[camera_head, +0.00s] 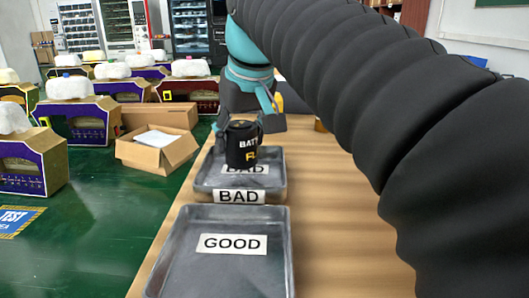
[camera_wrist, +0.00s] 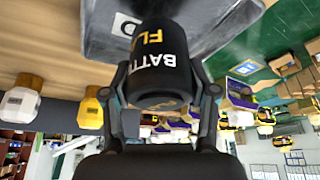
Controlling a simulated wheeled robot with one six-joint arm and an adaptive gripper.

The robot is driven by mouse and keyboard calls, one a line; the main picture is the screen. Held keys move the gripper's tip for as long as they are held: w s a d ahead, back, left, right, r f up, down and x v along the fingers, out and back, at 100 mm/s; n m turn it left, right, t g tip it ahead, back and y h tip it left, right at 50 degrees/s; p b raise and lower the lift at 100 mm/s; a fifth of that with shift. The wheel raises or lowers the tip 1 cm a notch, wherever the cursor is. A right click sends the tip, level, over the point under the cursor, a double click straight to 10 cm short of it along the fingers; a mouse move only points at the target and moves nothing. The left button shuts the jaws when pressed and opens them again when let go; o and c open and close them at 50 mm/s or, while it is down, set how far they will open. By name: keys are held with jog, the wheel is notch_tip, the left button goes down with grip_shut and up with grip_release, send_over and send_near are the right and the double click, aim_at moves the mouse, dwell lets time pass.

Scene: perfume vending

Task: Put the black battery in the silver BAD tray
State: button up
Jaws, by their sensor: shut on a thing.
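The black battery (camera_head: 241,146) with white and yellow lettering is in my gripper (camera_head: 240,126), upright over the BAD tray in the head view. My gripper is shut on it, with one finger on each side. In the wrist view the battery (camera_wrist: 160,60) sits between the fingers (camera_wrist: 161,92), with a grey tray (camera_wrist: 215,25) behind it. The silver BAD tray (camera_head: 277,178) lies on the wooden table, with a BAD label inside and on its front. The battery hides part of the inside label. I cannot tell whether its base touches the tray floor.
The empty silver GOOD tray (camera_head: 270,275) is in front of the BAD tray. An open cardboard box (camera_head: 158,148) and several purple boxes stand left on the green floor.

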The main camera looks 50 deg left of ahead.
aim_at(240, 151)
jog(key=shift+f+b, duration=0.3)
jog(key=shift+f, duration=1.1)
jog(key=shift+f, duration=0.1)
jog(key=o, duration=1.5)
jog(key=p+v, duration=0.1)
jog(key=v, duration=0.9)
jog(key=shift+r+p, duration=0.25)
jog(key=shift+p, duration=0.1)
jog(key=shift+v, duration=0.9)
jog(key=shift+d+f, duration=0.1)
